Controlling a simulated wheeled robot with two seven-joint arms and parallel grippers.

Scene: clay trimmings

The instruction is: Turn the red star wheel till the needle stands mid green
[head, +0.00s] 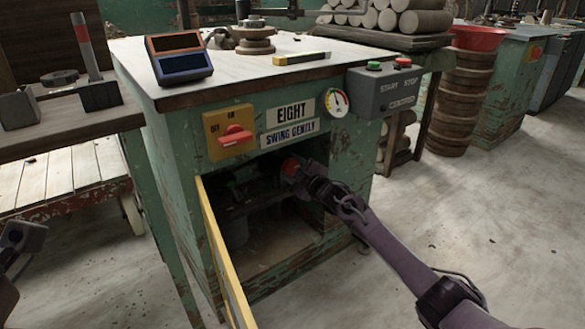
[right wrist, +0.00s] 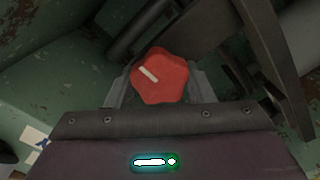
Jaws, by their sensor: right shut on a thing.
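The red star wheel (right wrist: 160,76) has a pale mark that slants down to the right. It sits inside the open green cabinet and shows as a small red patch in the head view (head: 290,167). My right gripper (head: 298,169) reaches into the opening; its fingers, in the right wrist view (right wrist: 157,88), are shut on the wheel from both sides. The round gauge (head: 338,102) is on the cabinet front, with coloured bands and a dark needle; its exact reading is too small to tell. Part of my left gripper (head: 20,237) shows at the left edge, away from the cabinet.
A yellow-edged door (head: 225,255) stands open on the left of the opening. Above are a yellow switch plate with a red knob (head: 236,135) and a grey start/stop box (head: 385,90). Dark machine parts (right wrist: 215,40) crowd the wheel. The floor at right is clear.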

